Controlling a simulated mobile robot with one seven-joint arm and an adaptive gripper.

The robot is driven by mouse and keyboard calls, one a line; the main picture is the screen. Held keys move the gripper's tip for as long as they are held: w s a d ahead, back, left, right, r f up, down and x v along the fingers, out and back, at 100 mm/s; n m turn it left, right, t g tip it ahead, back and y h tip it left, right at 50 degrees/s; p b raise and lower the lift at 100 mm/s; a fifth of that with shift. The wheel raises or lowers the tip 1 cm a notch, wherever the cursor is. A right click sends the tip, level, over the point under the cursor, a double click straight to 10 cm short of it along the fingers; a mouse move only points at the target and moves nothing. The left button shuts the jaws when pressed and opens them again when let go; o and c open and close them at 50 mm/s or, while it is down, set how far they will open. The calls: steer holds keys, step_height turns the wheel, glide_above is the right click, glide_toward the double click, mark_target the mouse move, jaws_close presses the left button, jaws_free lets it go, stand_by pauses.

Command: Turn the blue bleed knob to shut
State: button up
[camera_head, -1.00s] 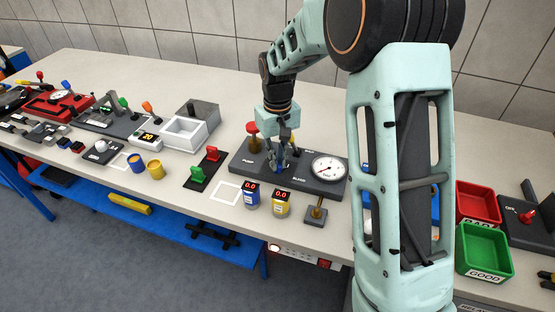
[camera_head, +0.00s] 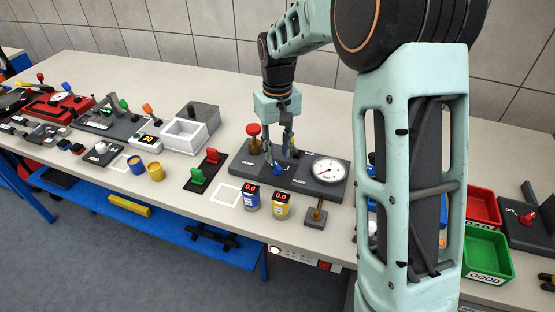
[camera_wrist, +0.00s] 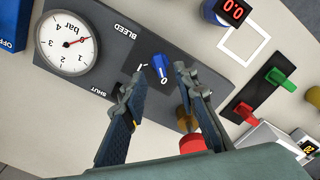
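The blue bleed knob (camera_head: 278,169) stands on the dark grey panel (camera_head: 318,190) in front of the pump. In the wrist view the knob (camera_wrist: 160,66) is a narrow blue grip, its long side near upright in the picture. The words BLEED and SHUT are printed on the panel. My gripper (camera_head: 280,156) is above the knob. In the wrist view the fingers of my gripper (camera_wrist: 158,84) are spread wide and empty, with the knob showing beyond the gap, apart from both.
A round pressure gauge (camera_head: 328,170) is on the panel, right of the knob. A red-topped brass post (camera_head: 254,138) stands close on the left. A white outlined square (camera_head: 227,193) is bare.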

mark_target(278, 165)
step_height(278, 165, up, 8)
steer(key=shift+f, duration=0.15)
stand_by(0.4)
